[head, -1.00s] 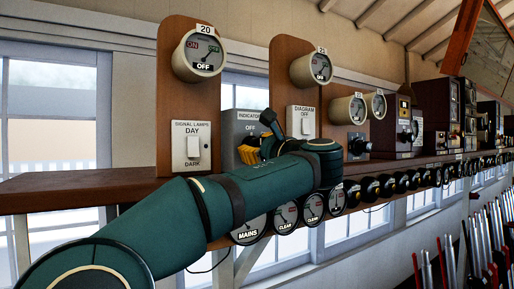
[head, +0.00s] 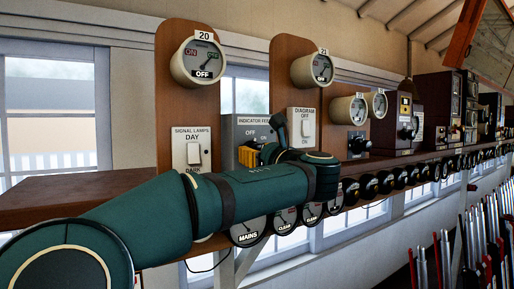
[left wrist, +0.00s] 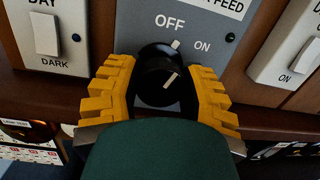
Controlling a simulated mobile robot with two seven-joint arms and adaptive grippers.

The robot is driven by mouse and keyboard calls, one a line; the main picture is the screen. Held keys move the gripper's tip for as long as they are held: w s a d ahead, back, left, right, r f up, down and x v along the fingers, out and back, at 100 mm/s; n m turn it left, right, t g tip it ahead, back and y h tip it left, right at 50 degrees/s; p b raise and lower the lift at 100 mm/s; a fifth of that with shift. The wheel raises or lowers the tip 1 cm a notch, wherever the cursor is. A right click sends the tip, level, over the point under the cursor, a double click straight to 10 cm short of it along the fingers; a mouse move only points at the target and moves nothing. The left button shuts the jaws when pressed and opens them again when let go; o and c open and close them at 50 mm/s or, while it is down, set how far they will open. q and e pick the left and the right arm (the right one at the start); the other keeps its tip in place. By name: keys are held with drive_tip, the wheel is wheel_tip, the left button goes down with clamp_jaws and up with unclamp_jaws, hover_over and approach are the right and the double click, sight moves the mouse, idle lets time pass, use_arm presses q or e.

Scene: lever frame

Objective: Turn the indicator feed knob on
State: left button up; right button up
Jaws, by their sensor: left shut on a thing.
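The indicator feed knob (left wrist: 158,82) is black and round with a white line, on a grey plate (left wrist: 140,25) marked OFF and ON in the left wrist view. Its white marks lean up and right, and a mark at its upper edge lies between the OFF and ON labels. My left gripper (left wrist: 160,74) has its yellow fingers on both sides of the knob and is shut on it. In the head view the grey indicator box (head: 247,128) stands on the shelf, with my left gripper (head: 250,156) at its front hiding the knob. My right gripper is not in view.
The signal lamps switch (head: 194,153) is left of the box and the diagram switch (head: 306,125) right of it, both close. Dials such as the MAINS dial (head: 247,231) hang below the wooden shelf (head: 90,195). Several levers stand at the lower right.

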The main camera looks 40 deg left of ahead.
use_arm(q)
drive_tip(key=shift+r+m+p, duration=0.15)
drive_tip(key=shift+m+p, duration=0.25)
drive_tip(key=shift+m, duration=1.8)
drive_tip(key=shift+m+t+h, duration=0.3)
drive_tip(key=shift+m+t, duration=0.1)
drive_tip(key=shift+m, duration=0.7)
drive_tip(key=o, duration=1.7)
drive_tip(key=shift+c, duration=0.2)
drive_tip(key=shift+d, duration=0.1)
